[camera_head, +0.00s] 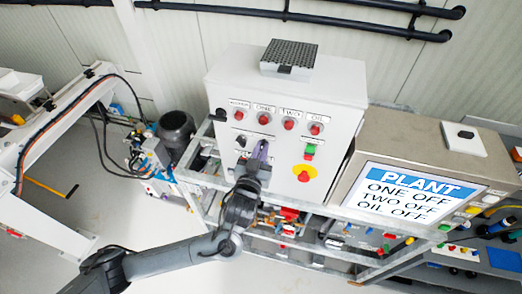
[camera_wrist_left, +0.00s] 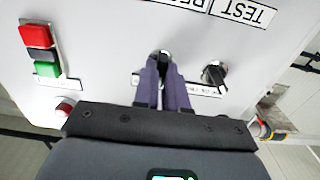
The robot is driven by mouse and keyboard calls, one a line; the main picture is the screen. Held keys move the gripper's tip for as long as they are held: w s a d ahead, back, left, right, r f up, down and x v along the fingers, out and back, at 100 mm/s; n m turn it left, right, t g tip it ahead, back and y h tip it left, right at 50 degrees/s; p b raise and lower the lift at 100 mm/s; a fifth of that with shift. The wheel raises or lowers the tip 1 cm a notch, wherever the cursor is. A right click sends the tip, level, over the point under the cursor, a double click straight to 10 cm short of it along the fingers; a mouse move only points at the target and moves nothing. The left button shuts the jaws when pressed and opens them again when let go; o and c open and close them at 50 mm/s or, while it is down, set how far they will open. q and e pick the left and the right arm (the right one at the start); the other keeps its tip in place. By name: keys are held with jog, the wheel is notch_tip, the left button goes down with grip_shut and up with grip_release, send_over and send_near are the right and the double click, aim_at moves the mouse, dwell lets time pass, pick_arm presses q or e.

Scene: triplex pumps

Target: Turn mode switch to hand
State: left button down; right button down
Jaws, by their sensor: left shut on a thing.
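The grey control box (camera_head: 285,90) stands on a frame in the middle of the head view. My left gripper (camera_head: 261,150) is at its front face, with its purple fingers pointing at the panel. In the left wrist view the fingers (camera_wrist_left: 164,72) are closed around a black rotary switch knob (camera_wrist_left: 161,55), which is mostly hidden between them. A second black knob (camera_wrist_left: 214,73) sits beside it, apart from the fingers; it also shows in the head view (camera_head: 241,140). The small labels by the knobs are too blurred or covered to read. My right gripper is not in view.
Red lamps (camera_head: 288,124) line the panel above the knobs. A red-and-green button pair (camera_head: 309,151) and a red-on-yellow emergency stop (camera_head: 304,173) are right of the gripper. A sign (camera_head: 410,195) reads PLANT, ONE OFF, TWO OFF, OIL OFF. A dark motor (camera_head: 177,130) stands left.

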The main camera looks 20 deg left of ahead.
pick_arm(q)
jog(key=shift+f, duration=0.1)
jog(key=n+b, duration=0.5)
jog(key=n, duration=0.3)
jog(key=shift+a+n, duration=0.15)
jog(key=shift+n, duration=0.15)
dwell(0.5)
jog(key=c, duration=1.2)
grip_release()
jog(key=shift+s+b, duration=0.15)
jog(key=shift+b, duration=0.15)
